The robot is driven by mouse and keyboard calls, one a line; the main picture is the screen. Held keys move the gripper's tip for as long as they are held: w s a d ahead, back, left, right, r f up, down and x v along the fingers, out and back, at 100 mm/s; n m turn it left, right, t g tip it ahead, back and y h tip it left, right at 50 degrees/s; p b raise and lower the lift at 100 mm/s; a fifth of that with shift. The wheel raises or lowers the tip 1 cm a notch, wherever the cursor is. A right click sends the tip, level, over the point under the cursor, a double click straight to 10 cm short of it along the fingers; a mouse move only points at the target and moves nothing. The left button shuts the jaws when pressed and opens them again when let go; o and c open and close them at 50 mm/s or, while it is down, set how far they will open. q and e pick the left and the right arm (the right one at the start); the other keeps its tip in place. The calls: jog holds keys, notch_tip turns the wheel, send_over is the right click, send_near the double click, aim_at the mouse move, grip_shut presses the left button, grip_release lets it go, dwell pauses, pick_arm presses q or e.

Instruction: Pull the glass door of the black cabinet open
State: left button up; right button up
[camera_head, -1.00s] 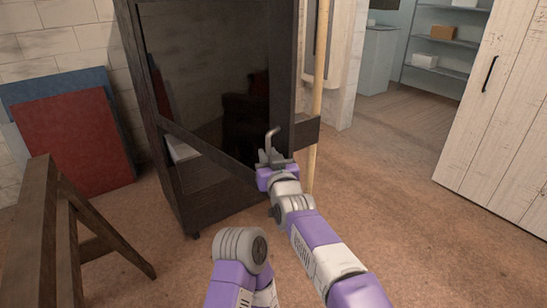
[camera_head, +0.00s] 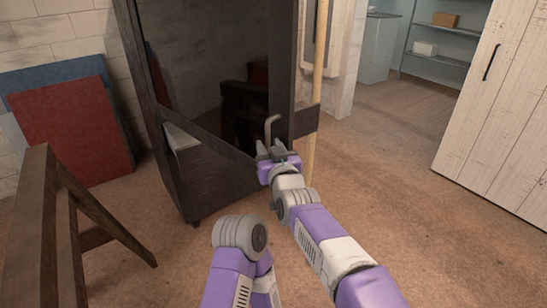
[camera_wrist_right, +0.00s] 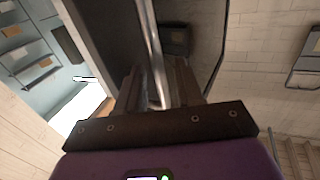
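The black cabinet (camera_head: 205,205) stands left of centre in the head view, and its dark glass door (camera_head: 195,60) is ajar. The door's lower rail slants out towards me, leaving a gap above the cabinet's bottom. A bent metal handle (camera_head: 269,127) rises at the door's right side. My right gripper (camera_head: 273,152) is at the handle. In the right wrist view the metal bar (camera_wrist_right: 151,45) runs down between the two fingers (camera_wrist_right: 157,90), which look closed on it. My left gripper is not in view.
A brown wooden trestle (camera_head: 60,215) stands at the front left. Red (camera_head: 75,130) and blue (camera_head: 60,78) panels lean on the wall. A pale pole (camera_head: 317,70) stands just right of the cabinet. The floor to the right is clear up to a white plank door (camera_head: 495,120).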

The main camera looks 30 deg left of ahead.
jog(key=v, duration=0.5)
jog(key=shift+s, duration=0.15)
dwell(0.3)
